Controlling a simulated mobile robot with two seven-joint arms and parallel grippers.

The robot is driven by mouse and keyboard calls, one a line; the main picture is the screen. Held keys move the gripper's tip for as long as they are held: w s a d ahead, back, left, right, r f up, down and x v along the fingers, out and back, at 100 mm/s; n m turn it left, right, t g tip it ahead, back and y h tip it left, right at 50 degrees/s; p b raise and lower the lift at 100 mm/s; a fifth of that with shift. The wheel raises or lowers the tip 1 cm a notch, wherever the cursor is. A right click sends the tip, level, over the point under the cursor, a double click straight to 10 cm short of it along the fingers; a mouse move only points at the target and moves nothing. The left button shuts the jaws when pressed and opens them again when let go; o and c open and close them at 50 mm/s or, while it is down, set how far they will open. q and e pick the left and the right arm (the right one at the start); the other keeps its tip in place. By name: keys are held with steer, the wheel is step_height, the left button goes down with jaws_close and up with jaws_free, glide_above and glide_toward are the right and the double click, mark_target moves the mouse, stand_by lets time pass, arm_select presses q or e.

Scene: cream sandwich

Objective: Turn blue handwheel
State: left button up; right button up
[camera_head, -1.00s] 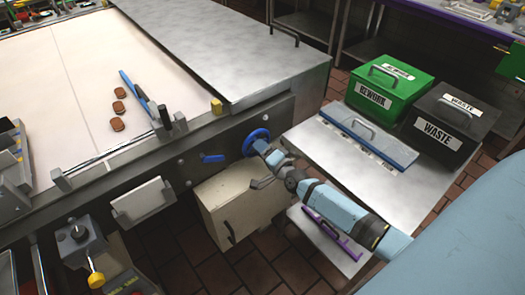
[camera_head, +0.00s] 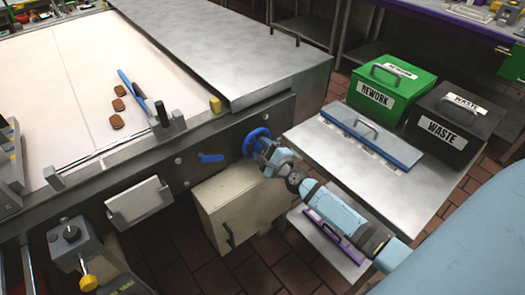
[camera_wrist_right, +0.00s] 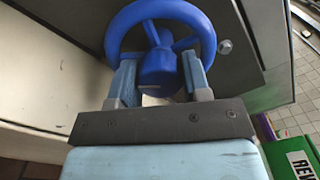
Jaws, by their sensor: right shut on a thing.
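The blue handwheel (camera_head: 256,137) sits on the dark side panel of the machine, near its right corner. It also fills the top middle of the right wrist view (camera_wrist_right: 198,22), where its rim, spokes and round hub (camera_wrist_right: 160,72) show. My right gripper (camera_head: 264,149) reaches it from the lower right. In the wrist view, the right gripper (camera_wrist_right: 160,80) has one finger on each side of the hub, below the rim, and is shut on it. The exact finger contact is partly hidden. My left gripper is not in view.
A small blue lever (camera_head: 211,158) is on the panel left of the wheel. A cream cabinet (camera_head: 235,195) stands below.

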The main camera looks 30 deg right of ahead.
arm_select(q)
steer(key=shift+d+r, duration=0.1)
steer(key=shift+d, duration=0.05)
arm_select(e)
steer(key=shift+m, duration=1.4)
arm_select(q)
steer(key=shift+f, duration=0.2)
arm_select(e)
steer(key=o, duration=0.9)
arm_select(q)
steer(key=b, duration=0.3)
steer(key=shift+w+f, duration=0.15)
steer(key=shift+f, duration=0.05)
arm_select(e)
steer(key=s, duration=0.9)
steer(key=s+d, duration=0.1)
steer(key=s, duration=0.3)
steer(key=shift+s+d, duration=0.1)
steer(key=shift+s, duration=0.3)
